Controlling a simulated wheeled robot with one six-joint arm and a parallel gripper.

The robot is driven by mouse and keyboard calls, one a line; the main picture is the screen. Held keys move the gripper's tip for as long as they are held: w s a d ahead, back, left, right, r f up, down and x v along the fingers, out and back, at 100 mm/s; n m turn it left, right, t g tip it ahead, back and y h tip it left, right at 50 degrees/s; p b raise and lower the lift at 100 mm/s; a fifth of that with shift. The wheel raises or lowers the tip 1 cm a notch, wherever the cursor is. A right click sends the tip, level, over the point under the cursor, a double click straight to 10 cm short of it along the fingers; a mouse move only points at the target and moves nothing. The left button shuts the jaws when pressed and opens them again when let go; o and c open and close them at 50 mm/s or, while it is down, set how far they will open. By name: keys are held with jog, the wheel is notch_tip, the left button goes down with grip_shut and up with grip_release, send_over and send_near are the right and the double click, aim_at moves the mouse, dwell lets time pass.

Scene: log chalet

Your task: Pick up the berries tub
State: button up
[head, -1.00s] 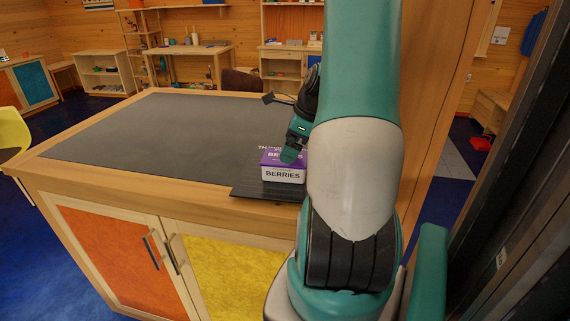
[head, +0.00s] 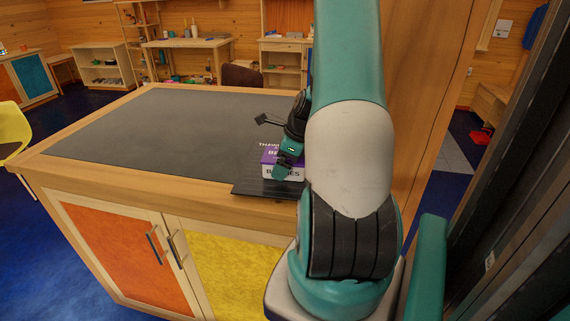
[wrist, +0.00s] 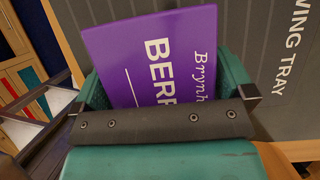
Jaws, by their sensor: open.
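The berries tub (head: 296,174) has a purple lid and a white side with dark lettering. It sits on a dark tray (head: 256,189) at the near right edge of the counter. My gripper (head: 281,171) is down at the tub, and one teal finger covers part of its front label. In the wrist view the purple lid (wrist: 150,60) lies between the two teal fingers of my gripper (wrist: 163,85), which are open on either side of it. The gripper body hides the lower part of the lid. Finger contact with the tub cannot be told.
The dark tray carries white lettering ending in "WING TRAY" in the wrist view (wrist: 285,90). The grey countertop (head: 170,130) left of the tub is clear. A tall wooden panel (head: 425,90) stands right of my arm. A dark chair (head: 241,76) is behind the counter.

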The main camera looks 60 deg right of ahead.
jog(key=shift+f, duration=0.15)
jog(key=c, duration=1)
